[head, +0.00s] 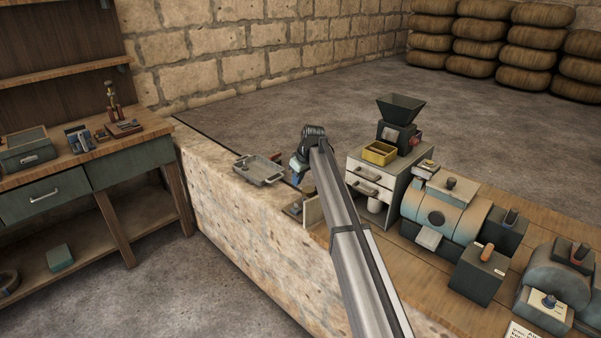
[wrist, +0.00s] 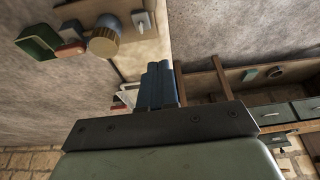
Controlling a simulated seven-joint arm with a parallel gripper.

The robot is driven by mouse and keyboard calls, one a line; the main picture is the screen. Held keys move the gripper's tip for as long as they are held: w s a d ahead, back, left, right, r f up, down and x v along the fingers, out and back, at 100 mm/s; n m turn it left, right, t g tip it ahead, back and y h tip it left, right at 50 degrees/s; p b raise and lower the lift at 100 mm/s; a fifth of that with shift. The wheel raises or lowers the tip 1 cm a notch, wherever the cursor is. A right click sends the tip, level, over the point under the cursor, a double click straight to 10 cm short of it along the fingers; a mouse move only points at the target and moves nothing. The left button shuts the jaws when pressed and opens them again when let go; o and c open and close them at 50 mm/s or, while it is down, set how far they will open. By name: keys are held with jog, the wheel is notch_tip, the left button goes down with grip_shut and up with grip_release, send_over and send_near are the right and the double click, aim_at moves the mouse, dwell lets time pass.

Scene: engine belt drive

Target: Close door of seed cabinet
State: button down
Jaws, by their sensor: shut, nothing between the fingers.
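The seed cabinet (head: 392,192) stands on the stone-sided counter in the head view, with two pale drawers above an open compartment. A white jar shows inside that compartment. A pale upright panel (head: 313,211), which looks like its door, stands swung out at the cabinet's left front, partly hidden behind my arm. My gripper (head: 296,168) is above the counter, left of the cabinet and apart from the panel. Its blue fingers are together and empty in the wrist view (wrist: 160,84). The door's hinge side is hidden.
A metal tray (head: 259,170) lies on the counter left of my gripper. A dark hopper mill (head: 398,125) and a yellow box (head: 380,152) sit on the cabinet. Machines (head: 440,205) crowd the bench to the right. A workbench (head: 55,190) stands at left.

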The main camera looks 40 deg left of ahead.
jog(key=shift+d+f, duration=0.7)
jog(key=shift+f, duration=0.3)
jog(key=shift+d+f, duration=0.7)
jog(key=shift+f, duration=0.3)
